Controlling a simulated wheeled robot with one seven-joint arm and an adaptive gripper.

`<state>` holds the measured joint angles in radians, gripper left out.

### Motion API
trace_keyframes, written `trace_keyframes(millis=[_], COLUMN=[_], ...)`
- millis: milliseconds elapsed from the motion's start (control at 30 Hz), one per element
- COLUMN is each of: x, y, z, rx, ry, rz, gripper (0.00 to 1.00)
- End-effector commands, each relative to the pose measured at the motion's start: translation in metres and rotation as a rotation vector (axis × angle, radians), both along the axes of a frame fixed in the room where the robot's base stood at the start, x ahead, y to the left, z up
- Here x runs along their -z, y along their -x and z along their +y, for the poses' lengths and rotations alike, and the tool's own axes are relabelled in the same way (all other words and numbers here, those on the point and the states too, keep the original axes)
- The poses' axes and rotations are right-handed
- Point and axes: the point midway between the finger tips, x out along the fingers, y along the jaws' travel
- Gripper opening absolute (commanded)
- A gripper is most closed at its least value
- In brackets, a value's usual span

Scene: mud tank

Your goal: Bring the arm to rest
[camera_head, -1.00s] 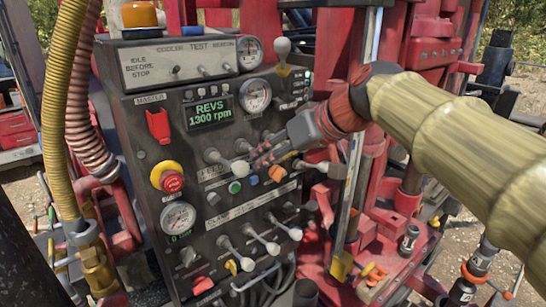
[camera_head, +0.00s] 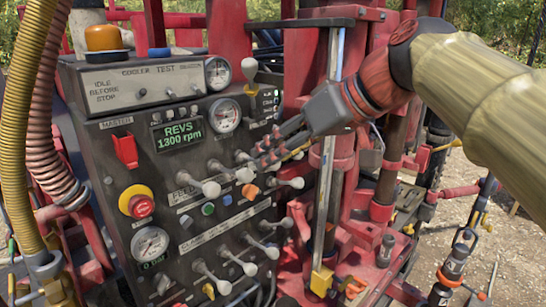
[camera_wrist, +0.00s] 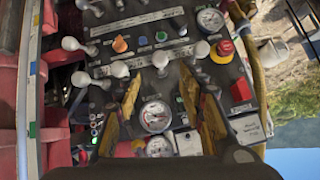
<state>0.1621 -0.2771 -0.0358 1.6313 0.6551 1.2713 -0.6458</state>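My arm reaches in from the upper right in a tan sleeve. My gripper (camera_head: 264,152) hangs in front of the upper right of the dark control panel (camera_head: 118,160), close to the white-knobbed levers (camera_head: 244,175). In the wrist view, my gripper (camera_wrist: 168,92) shows two yellowish fingers spread apart. The pressure gauge (camera_wrist: 156,116) shows between them and nothing is held. A lever knob (camera_wrist: 160,59) shows near the fingertips; I cannot tell whether they touch. The display (camera_head: 180,136) reads "REVS 1300 rpm".
A red emergency button (camera_head: 140,206) and a red master switch (camera_head: 125,150) are on the panel's left. Yellow and reddish hoses (camera_head: 25,130) run down the left. A red mast (camera_head: 320,185) stands close right of my gripper. Open gravel (camera_head: 475,225) lies at the right.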

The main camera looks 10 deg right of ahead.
Motion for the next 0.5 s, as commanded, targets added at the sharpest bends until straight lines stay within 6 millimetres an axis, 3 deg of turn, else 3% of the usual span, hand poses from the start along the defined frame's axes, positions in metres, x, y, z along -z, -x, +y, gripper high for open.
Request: trace_keyframes(millis=[367, 500], x=[-0.001, 0.047], y=[-0.005, -0.014], z=[-0.004, -0.029], rx=[0.067, 0.218], ry=[-0.034, -0.034], rz=[0.020, 0.117], gripper=[0.40, 0.40])
